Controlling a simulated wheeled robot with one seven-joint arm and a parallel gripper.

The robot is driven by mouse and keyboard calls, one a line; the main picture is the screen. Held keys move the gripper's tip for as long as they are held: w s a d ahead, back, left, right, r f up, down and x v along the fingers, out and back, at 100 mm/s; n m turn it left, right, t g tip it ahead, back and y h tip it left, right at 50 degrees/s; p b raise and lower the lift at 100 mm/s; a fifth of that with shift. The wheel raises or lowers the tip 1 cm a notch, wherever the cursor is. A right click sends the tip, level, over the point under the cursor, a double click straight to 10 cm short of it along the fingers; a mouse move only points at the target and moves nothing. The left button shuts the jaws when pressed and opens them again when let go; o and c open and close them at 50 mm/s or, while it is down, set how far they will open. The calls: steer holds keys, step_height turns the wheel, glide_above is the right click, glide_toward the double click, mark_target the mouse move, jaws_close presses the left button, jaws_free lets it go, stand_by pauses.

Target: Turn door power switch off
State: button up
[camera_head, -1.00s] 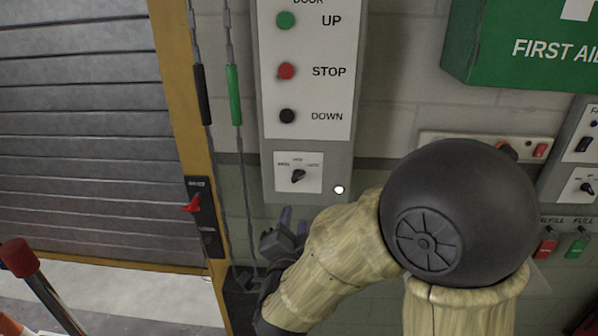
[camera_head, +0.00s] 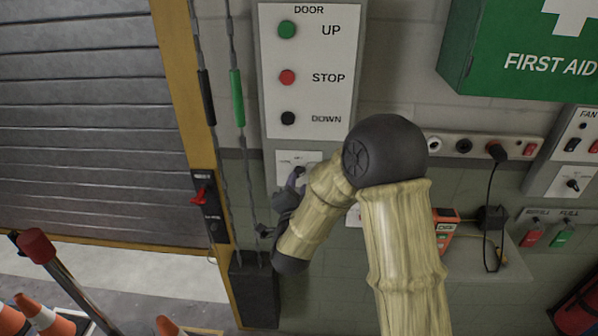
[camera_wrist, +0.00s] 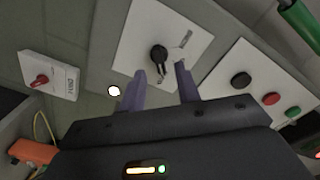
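A black rotary knob (camera_wrist: 158,55) sits on a white plate (camera_wrist: 138,32) below the DOOR panel (camera_head: 354,60). A red-handled switch (camera_wrist: 40,79) is on a separate small white plate at left in the wrist view; its label is too small to read. No plate is legibly marked as door power. My gripper (camera_wrist: 161,72) is open and empty, its two purple fingers on either side of the black knob's lower part; contact is unclear. In the head view my gripper (camera_head: 293,183) covers most of the knob plate (camera_head: 285,157).
A red lever switch (camera_head: 200,195) is on the yellow door post. Hanging chains (camera_head: 236,95) run left of the panel. A socket strip (camera_head: 480,146), an orange device (camera_head: 446,228) and a FAN box (camera_head: 575,150) are at right. Traffic cones (camera_head: 45,315) stand lower left.

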mark_target(300, 176)
steer(key=shift+w+d+p, duration=0.1)
steer(key=shift+w+p, duration=0.4)
steer(key=shift+w, duration=1.35)
steer(key=shift+c, duration=0.4)
jaws_close()
